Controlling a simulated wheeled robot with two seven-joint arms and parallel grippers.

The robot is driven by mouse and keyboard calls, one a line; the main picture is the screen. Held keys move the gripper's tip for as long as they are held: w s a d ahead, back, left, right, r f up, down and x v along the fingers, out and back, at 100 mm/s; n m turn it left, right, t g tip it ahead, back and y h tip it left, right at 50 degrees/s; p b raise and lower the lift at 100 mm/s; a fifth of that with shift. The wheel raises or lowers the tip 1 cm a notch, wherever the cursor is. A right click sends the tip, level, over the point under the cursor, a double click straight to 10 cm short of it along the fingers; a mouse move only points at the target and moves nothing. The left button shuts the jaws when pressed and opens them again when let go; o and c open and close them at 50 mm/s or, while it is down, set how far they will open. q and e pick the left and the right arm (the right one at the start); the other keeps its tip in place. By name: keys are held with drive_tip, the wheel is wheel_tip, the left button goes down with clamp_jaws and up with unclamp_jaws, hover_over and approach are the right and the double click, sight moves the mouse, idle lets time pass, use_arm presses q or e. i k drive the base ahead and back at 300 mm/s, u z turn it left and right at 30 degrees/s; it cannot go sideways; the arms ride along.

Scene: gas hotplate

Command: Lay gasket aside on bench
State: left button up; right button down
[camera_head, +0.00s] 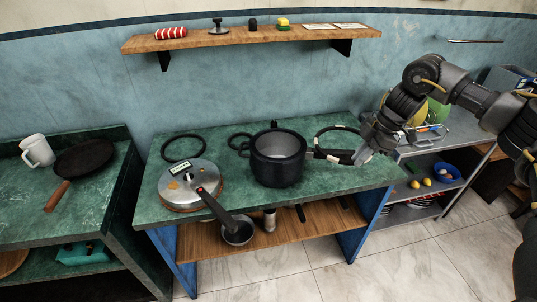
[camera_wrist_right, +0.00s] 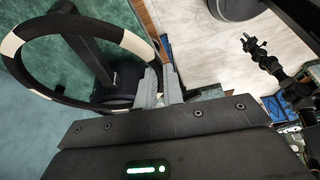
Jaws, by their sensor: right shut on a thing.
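A ring-shaped gasket (camera_head: 338,128), black with pale bands, shows right of the pot in the head view. It fills the upper left of the right wrist view (camera_wrist_right: 45,37). My right gripper (camera_head: 361,157) is shut on its edge; the closed fingers also show in the wrist view (camera_wrist_right: 161,86). The gasket appears held tilted above the green bench (camera_head: 335,190); its exact height I cannot tell. In the wrist view, a small dark jointed arm (camera_wrist_right: 270,66) appears to be my left one; its jaw state is unclear.
The open dark pot (camera_head: 278,165) stands mid-bench, its handle close to my right gripper. A steel lid (camera_head: 188,184) lies left of it. Black rings (camera_head: 183,136) lie behind. The front right of the bench is clear. A grey shelf rack (camera_head: 446,148) stands to the right.

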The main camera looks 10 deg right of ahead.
sight(303, 135)
drive_tip(key=i, duration=1)
